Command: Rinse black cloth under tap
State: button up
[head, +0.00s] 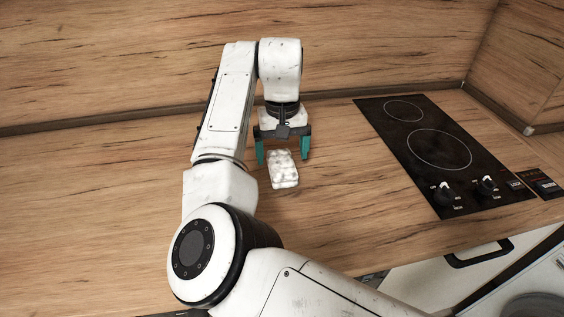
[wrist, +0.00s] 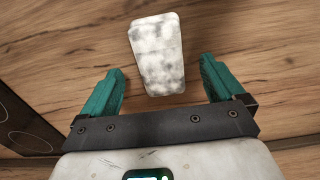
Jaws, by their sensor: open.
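A small white block-like thing with grey mottling (head: 284,172) lies on the wooden worktop; it also shows in the wrist view (wrist: 157,50). It has rounded edges, and I cannot tell if it is a cloth. My gripper (head: 283,160) is above it, pointing down, with its teal fingers spread wide. In the wrist view, the fingers of my gripper (wrist: 160,72) stand to either side of the block's near end, with gaps on both sides. The gripper is open and holds nothing. No black cloth and no tap show in either view.
A black hob (head: 430,150) with two rings and knobs is set into the worktop (head: 110,190) on the right. A wooden splashback (head: 120,60) rises behind. White cabinet fronts with a black handle (head: 480,254) are at the lower right. The worktop left of my arm is clear.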

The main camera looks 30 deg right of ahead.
aim_at(282, 164)
notch_tip(282, 164, up, 8)
jog(key=shift+f, duration=0.15)
jog(key=shift+c, duration=0.3)
